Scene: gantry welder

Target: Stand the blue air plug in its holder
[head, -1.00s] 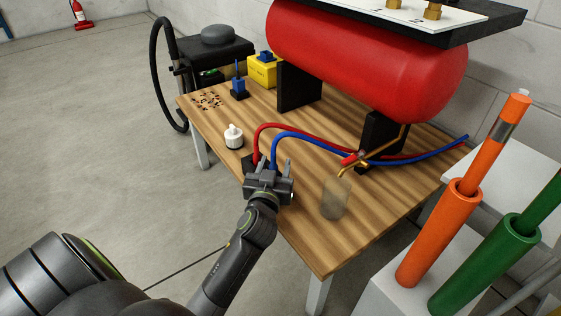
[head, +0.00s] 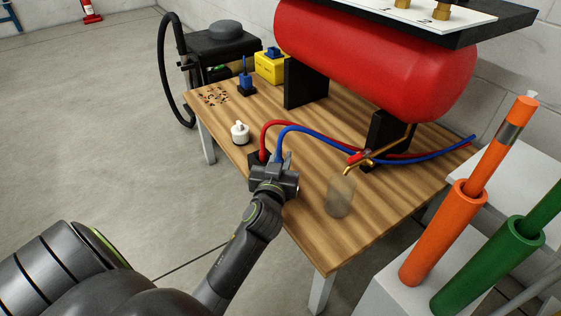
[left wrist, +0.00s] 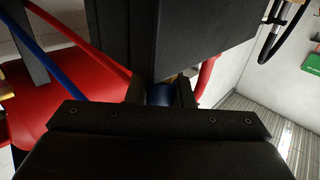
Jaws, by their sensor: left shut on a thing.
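The blue air plug (left wrist: 160,95) shows as a small blue piece between the fingers of my left gripper in the left wrist view. My left gripper (head: 275,168) is shut on it at the near left edge of the wooden table, and the blue hose (head: 310,130) arches down to it. A black block (head: 256,160), seemingly the holder, stands just behind the gripper, with the red hose (head: 268,128) running down to it. The block also looms large in the left wrist view (left wrist: 170,40). The plug's tip is hidden, so I cannot tell whether it is seated. My right gripper is out of view.
On the wooden table (head: 300,235) are a white capped jar (head: 240,133), a translucent cup (head: 340,196), a brass torch (head: 375,155) and a red tank (head: 375,60) on black supports. Orange (head: 440,235) and green (head: 485,265) tubes stand at the right.

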